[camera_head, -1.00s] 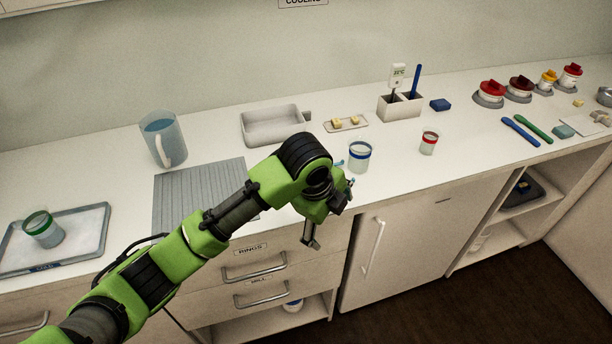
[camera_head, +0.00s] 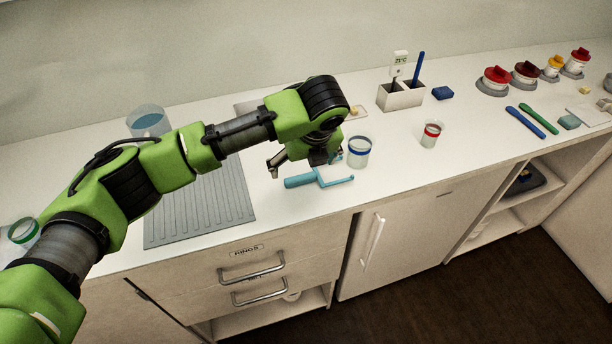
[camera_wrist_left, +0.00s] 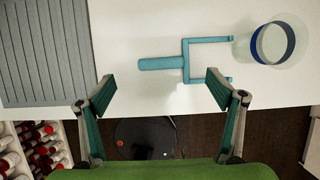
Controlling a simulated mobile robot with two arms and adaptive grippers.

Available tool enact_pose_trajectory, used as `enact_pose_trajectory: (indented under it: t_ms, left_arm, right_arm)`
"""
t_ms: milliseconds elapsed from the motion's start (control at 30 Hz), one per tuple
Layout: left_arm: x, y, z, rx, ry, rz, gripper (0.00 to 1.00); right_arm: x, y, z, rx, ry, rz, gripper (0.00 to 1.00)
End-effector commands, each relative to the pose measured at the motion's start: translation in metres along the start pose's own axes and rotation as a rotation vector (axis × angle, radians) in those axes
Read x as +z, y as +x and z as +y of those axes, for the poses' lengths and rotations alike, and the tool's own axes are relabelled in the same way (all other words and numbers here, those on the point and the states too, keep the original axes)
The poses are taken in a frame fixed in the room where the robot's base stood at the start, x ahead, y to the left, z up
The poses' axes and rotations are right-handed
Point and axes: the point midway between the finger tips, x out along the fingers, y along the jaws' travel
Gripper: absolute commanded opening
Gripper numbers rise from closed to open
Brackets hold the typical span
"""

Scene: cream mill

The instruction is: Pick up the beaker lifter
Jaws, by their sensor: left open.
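The beaker lifter (camera_head: 303,181) is a teal tool with a round handle and a two-pronged fork. It lies flat on the white counter near the front edge, handle to the left, fork to the right. It also shows whole in the left wrist view (camera_wrist_left: 163,63). My left gripper (camera_head: 304,164) is above the counter by the lifter, open and empty. In the left wrist view its fingers (camera_wrist_left: 160,84) are wide apart, and the lifter appears just beyond the fingertips, not gripped. My right gripper is not in view.
A blue-banded beaker (camera_head: 360,154) stands close to the fork's right side, also in the left wrist view (camera_wrist_left: 272,43). A grey ribbed mat (camera_head: 205,212) lies to the left. A red-banded cup (camera_head: 431,134) stands farther right. A jug (camera_head: 147,120) is partly behind my arm.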

Motion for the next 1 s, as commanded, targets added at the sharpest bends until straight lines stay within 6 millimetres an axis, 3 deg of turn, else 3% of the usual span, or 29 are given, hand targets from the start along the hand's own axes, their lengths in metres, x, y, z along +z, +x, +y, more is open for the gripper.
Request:
enact_pose_trajectory:
  t_ms: [267,533,833,1000]
  left_arm:
    - [-0.002,0.021,-0.002,0.001,0.001,0.001,0.85]
    - [-0.005,0.059,-0.005,0.001,-0.002,0.001,0.85]
    - [-0.005,0.065,-0.006,-0.002,0.000,-0.001,0.85]
    - [-0.005,0.065,-0.006,-0.002,0.000,-0.001,0.42]
  right_arm:
    - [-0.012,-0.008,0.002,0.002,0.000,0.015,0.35]
    - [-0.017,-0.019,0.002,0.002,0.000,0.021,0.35]
    - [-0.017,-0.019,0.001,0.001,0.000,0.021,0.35]
    - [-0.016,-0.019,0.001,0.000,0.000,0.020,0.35]
